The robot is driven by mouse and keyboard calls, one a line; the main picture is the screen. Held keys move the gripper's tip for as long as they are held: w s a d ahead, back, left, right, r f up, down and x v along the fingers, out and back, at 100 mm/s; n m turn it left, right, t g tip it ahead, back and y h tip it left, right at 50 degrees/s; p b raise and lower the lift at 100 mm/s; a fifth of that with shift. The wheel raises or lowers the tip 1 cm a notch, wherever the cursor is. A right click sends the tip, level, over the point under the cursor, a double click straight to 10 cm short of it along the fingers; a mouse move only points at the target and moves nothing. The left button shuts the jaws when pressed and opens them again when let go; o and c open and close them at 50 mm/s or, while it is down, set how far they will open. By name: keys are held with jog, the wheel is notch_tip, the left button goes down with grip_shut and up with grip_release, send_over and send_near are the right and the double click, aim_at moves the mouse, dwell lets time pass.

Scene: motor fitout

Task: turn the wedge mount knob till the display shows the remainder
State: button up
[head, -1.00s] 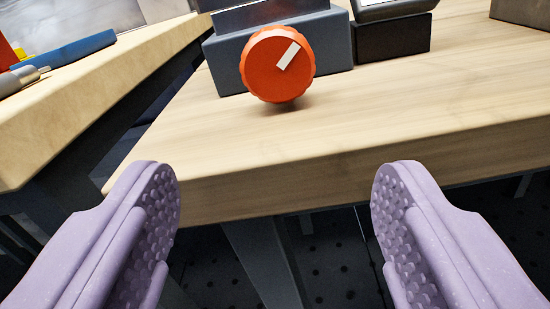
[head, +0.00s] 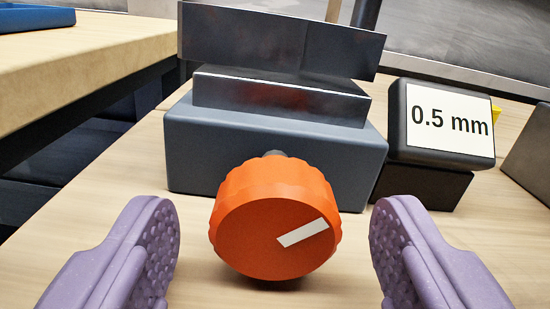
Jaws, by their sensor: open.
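The orange wedge mount knob (head: 262,238) has a ridged rim and a white mark that points right and slightly up. It sits on a short shaft at the front of the blue-grey wedge mount (head: 200,150), which carries dark metal wedge plates (head: 280,98). The display (head: 449,121) to the right of the mount reads "0.5 mm". My gripper (head: 272,225) is open and empty. Its two purple padded fingers stand to the left and right of the knob, with a gap on each side, and seem nearer to me than the knob.
The mount and display stand on a pale wooden table (head: 60,265). A grey block (head: 530,155) is at the right edge. Another wooden bench (head: 90,70) with a blue object (head: 35,18) lies at the upper left, across a dark gap. The table in front of the mount is clear.

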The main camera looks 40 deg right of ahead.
jog(key=shift+w+d, duration=0.3)
jog(key=shift+w, duration=0.2)
jog(key=c, duration=1.1)
jog(key=shift+o, duration=0.2)
jog(key=m, duration=0.3)
jog(key=shift+s+d+b, duration=0.1)
jog(key=shift+b, duration=0.2)
jog(key=shift+m, duration=0.9)
jog(key=o, duration=1.1)
jog(key=shift+c, duration=0.2)
jog(key=p+v, duration=0.2)
jog(key=v, duration=0.6)
